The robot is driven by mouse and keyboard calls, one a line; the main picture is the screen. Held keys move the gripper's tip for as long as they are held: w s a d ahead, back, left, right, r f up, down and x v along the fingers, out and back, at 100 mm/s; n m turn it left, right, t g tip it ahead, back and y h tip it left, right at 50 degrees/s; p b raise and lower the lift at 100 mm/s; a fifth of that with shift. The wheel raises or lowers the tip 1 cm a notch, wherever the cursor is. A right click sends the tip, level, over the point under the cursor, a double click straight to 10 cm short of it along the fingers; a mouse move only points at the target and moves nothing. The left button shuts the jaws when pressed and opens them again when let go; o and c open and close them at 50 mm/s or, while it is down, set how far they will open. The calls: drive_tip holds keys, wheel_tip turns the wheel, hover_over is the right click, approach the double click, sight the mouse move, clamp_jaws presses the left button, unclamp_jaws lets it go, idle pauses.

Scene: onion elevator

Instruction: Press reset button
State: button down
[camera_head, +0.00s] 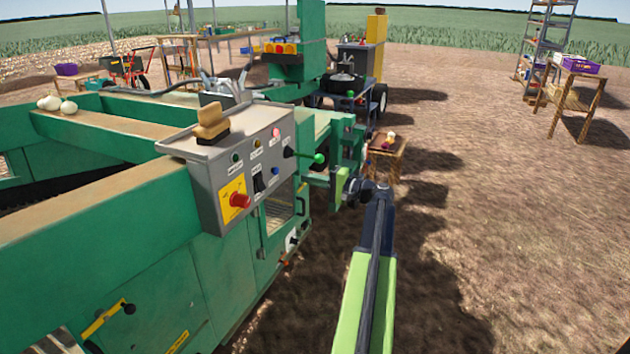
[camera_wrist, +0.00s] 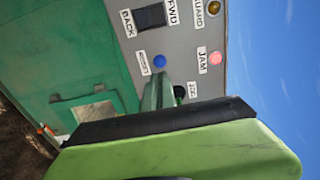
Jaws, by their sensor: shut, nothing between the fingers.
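The reset button (camera_head: 275,171) is a small blue round button on the grey control panel (camera_head: 208,206). In the wrist view the blue button (camera_wrist: 160,61) shows uncovered, with a RESET label beside it. My gripper (camera_head: 342,184) is shut and empty, to the right of the panel and apart from the button in the head view. In the wrist view my gripper (camera_wrist: 160,120) fills the lower part, below the blue button. The exact gap between the tips and the panel is hard to judge.
A pink JAM light (camera_wrist: 215,57), a black BACK/FWD switch (camera_wrist: 150,17) and a black JOG control (camera_wrist: 179,91) surround the button. A red button (camera_head: 240,200) sits lower left on the panel. A wooden-handled brush (camera_head: 211,124) lies on top.

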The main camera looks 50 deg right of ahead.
sight(278, 170)
drive_tip(key=x, duration=0.8)
drive_tip(key=shift+w, duration=0.25)
drive_tip(key=shift+w, duration=0.1)
drive_tip(key=shift+w+a, duration=0.1)
drive_tip(key=shift+w, duration=0.3)
drive_tip(key=shift+w+a+r, duration=0.1)
drive_tip(key=shift+w+r, duration=0.15)
drive_tip(key=shift+w, duration=0.15)
drive_tip(key=v, duration=1.5)
drive_tip(key=shift+f, duration=0.2)
